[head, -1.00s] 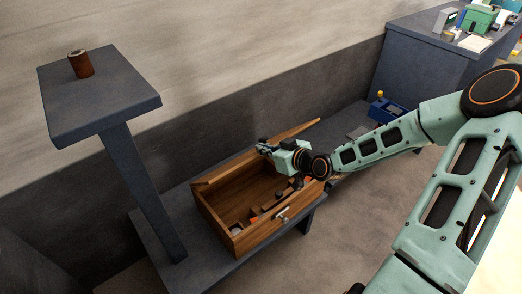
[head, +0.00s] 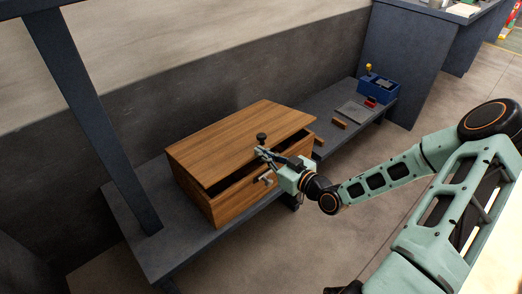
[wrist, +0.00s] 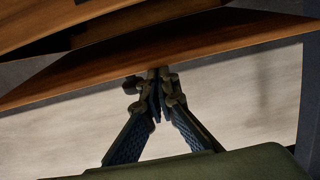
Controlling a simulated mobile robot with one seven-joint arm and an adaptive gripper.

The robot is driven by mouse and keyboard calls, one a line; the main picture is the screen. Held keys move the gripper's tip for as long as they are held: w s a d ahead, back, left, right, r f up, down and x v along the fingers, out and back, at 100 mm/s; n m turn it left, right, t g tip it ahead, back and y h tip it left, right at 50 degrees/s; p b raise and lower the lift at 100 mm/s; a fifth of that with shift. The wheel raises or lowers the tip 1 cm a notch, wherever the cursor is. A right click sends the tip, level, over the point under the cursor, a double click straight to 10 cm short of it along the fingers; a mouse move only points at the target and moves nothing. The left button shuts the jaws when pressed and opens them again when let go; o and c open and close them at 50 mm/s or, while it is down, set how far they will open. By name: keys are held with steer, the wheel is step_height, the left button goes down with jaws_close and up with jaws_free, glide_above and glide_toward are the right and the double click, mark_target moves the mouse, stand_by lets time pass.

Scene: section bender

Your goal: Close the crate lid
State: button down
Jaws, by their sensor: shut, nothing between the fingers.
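The wooden crate (head: 230,205) sits on the low dark bench. Its lid (head: 235,138) is lowered almost flat over the top, with a dark gap still showing along the front and right edges. The crate's inside is hidden apart from that gap.
The low bench (head: 150,255) runs along the wall. To the right on it are small wooden blocks (head: 339,124), a grey plate (head: 352,112) and a blue box (head: 378,88). A dark post (head: 95,120) stands left of the crate. The floor in front is clear.

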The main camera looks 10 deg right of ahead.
steer(key=shift+s+d+f+b, duration=0.15)
steer(key=shift+f+b, duration=0.35)
steer(key=shift+f, duration=0.5)
steer(key=shift+s+d+f+b, duration=0.15)
steer(key=shift+f+b, duration=0.3)
steer(key=shift+f, duration=0.5)
